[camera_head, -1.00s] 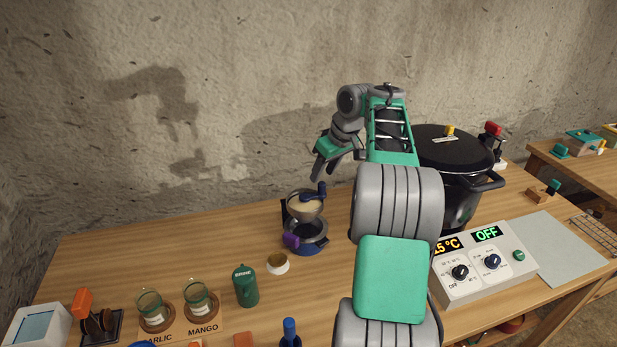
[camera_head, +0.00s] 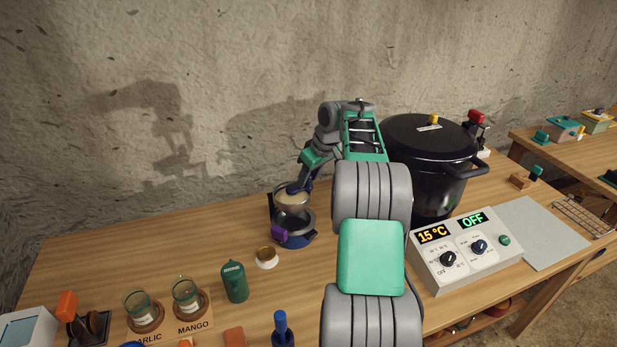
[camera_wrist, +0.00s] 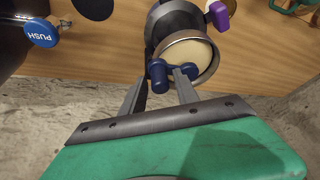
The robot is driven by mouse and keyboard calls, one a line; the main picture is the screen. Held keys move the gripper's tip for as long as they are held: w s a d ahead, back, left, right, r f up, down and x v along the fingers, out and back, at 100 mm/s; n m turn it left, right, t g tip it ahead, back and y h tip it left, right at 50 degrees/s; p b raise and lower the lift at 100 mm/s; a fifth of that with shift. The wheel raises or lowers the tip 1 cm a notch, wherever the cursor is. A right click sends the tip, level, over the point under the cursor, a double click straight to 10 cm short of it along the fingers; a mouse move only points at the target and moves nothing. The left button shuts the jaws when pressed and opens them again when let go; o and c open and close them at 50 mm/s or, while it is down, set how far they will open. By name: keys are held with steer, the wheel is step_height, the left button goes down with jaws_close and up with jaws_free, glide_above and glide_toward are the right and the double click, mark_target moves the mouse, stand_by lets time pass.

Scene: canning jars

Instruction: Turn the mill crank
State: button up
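The mill (camera_head: 292,230) stands on the table near the wall, with a round hopper of pale contents on top and a purple part on its front. Its blue crank (camera_head: 299,188) lies across the hopper. In the wrist view the crank's upright knob (camera_wrist: 158,78) shows between my fingers. My gripper (camera_wrist: 160,80) is open, one finger on each side of the knob, with a visible gap. In the head view my gripper (camera_head: 305,183) is down at the crank and partly hides it.
A large black pot (camera_head: 428,160) stands right of my arm, with a control box (camera_head: 465,255) in front. A small jar (camera_head: 266,258), a green BRINE container (camera_head: 234,283) and two glass jars on a labelled board (camera_head: 165,322) stand at front left. The wall is close behind.

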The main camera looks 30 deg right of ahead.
jaws_close()
stand_by(0.5)
